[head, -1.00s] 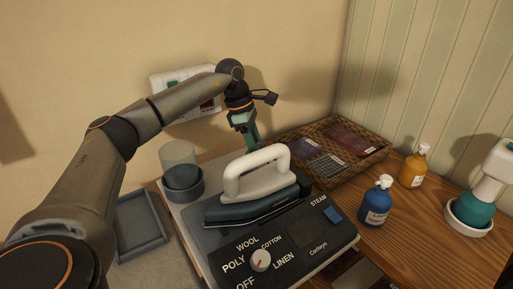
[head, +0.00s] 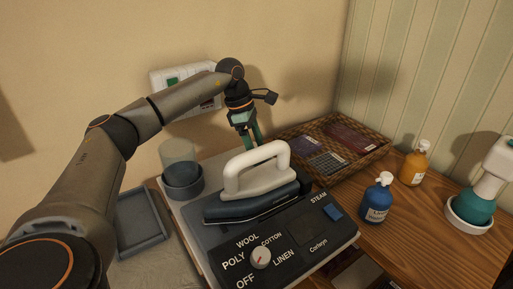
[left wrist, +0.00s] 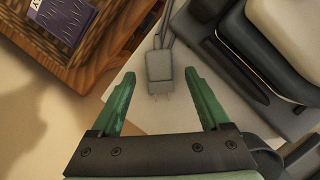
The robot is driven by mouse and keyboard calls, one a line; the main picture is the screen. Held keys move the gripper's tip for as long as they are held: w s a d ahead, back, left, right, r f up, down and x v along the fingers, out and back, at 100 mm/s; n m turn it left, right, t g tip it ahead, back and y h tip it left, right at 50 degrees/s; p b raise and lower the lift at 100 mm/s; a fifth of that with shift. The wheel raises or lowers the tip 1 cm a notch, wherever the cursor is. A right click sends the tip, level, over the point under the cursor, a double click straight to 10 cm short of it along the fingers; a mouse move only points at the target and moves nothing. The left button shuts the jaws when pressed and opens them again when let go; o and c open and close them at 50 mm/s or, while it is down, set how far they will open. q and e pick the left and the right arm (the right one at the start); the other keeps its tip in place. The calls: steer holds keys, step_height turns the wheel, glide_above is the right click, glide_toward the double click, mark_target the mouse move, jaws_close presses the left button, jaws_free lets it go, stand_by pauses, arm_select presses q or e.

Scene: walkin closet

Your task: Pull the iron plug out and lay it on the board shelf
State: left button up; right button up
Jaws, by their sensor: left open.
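The iron plug (left wrist: 158,66) is a small grey block with two short prongs. In the left wrist view it lies on the pale board shelf (left wrist: 140,112), with its cord running up out of that view. My left gripper (left wrist: 160,75) is open, with one green finger on each side of the plug. In the head view the left gripper (head: 247,143) points down behind the iron (head: 258,172), and the plug is hidden there. The wall socket panel (head: 164,82) is partly covered by my left arm. My right gripper is in neither view.
The iron stands on its dark control base with a dial (head: 261,257). A wicker tray (head: 372,160) is right of the gripper. Blue (head: 376,203) and orange (head: 413,167) bottles stand on the wooden top at right.

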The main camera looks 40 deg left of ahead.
arm_select(q)
steer(key=p+v, duration=0.2)
steer(key=v, duration=1)
steer(key=shift+r, duration=0.2)
steer(key=shift+r, duration=0.1)
